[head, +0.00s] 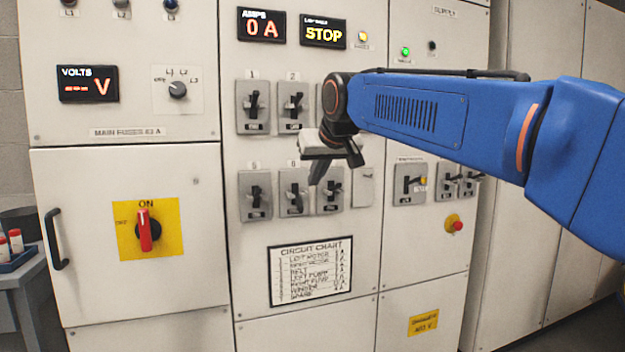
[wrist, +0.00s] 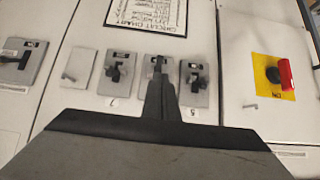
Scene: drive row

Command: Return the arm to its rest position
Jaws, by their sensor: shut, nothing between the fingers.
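My blue arm (head: 430,105) reaches in from the right in the head view, in front of the switch cabinet (head: 200,270). My gripper (head: 318,172) is shut and empty, in front of the lower row of breakers. In the wrist view my gripper (wrist: 160,90) points at that row, its fingers together and hiding part of the middle breaker (wrist: 157,68). I cannot tell whether the fingertips touch it. A breaker (wrist: 193,80) and another breaker (wrist: 117,72) show on either side of the fingers. The arm hides part of the upper breaker row.
A red rotary handle (head: 145,230) on a yellow plate sits at left, near a black door handle (head: 55,238). The circuit chart (head: 310,271) is below the breakers. A red stop button (head: 456,226) protrudes at right. A grey table (head: 22,272) stands at far left.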

